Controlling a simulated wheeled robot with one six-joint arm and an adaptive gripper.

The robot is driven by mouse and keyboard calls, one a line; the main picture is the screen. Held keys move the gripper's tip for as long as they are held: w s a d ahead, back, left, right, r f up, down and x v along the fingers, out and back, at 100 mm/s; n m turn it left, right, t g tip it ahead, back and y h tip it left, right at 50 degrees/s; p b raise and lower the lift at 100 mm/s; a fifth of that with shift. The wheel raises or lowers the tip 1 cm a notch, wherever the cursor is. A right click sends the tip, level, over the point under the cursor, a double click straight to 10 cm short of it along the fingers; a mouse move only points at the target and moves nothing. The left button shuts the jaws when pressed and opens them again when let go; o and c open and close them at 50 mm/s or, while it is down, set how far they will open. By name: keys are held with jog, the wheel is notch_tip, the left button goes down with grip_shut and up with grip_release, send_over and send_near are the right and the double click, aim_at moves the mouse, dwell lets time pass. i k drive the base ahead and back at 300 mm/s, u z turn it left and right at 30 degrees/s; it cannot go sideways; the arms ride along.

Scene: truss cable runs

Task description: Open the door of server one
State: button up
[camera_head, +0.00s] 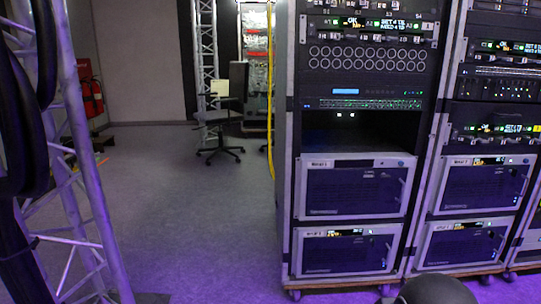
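The left rack (283,110) holds two box-shaped servers with dark front doors in pale frames, one above the other. The right rack holds two similar units, an upper one (482,186) and a lower one (460,245). The labels are too small to read, so I cannot tell which is server one. My gripper is not in view.
A metal truss (88,190) with thick black cables (22,120) stands close on the left. The floor (190,220) between truss and racks is clear. An office chair (219,125) stands further back. A dark rounded shape at the bottom right, perhaps mine, is before the racks.

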aim_at(347, 192)
jog(key=k, duration=0.6)
jog(key=u, duration=0.55)
jog(key=i, duration=1.4)
jog(key=z, duration=0.65)
